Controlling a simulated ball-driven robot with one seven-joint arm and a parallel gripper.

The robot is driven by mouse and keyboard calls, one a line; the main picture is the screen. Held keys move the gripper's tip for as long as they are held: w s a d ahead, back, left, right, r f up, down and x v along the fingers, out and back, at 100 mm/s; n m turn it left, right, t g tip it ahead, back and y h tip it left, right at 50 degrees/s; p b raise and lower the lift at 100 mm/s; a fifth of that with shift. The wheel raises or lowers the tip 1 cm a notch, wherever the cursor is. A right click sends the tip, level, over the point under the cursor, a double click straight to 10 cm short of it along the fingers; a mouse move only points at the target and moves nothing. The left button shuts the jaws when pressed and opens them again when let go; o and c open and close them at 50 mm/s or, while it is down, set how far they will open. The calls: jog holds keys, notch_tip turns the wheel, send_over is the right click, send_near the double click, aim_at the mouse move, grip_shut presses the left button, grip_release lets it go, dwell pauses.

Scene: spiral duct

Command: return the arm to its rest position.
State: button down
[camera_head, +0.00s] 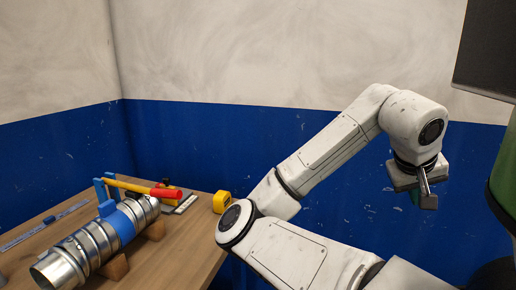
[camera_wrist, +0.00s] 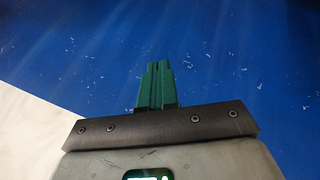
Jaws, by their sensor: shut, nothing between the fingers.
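My arm is raised and bent in the head view, with its elbow in front of the table's right end. My gripper (camera_head: 422,190) hangs at the right of the head view, in front of the blue lower wall and clear of the table. In the wrist view my gripper (camera_wrist: 158,68) shows green fingers pressed together, shut with nothing between them. Behind the fingers there is only the scuffed blue wall (camera_wrist: 240,50) and a pale area at the left.
A wooden table (camera_head: 195,260) at the left bears a metal spiral duct (camera_head: 90,248) with a blue band (camera_head: 123,225) on wooden supports. A red-and-yellow handled tool (camera_head: 165,193) and a yellow tape measure (camera_head: 221,202) are there too. A dark and green object (camera_head: 502,170) stands at the right edge.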

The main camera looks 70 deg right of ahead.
jog(key=w+d+f+n+h, duration=0.1)
jog(key=w+d+n+h, duration=0.25)
jog(key=w, duration=0.45)
jog(key=w+a+f+n+t, duration=0.3)
jog(key=w+f, duration=0.4)
jog(key=w, duration=0.2)
jog(key=w+a+f+n+t, duration=0.35)
jog(key=w+f, duration=0.35)
jog(key=w, duration=0.3)
jog(key=w+a+f+n+y, duration=0.3)
jog(key=a+f+n+y, duration=0.15)
jog(key=a+f, duration=1)
jog(key=s+a+f+g+y, duration=0.1)
jog(key=s+a+f+y, duration=0.1)
jog(key=a+f, duration=0.3)
jog(key=s+a+f+y, duration=0.2)
jog(key=s+a+f, duration=0.3)
jog(key=a, duration=0.3)
jog(key=shift+s+a+g, duration=0.2)
jog(key=shift+s+g, duration=0.1)
jog(key=shift+g, duration=0.05)
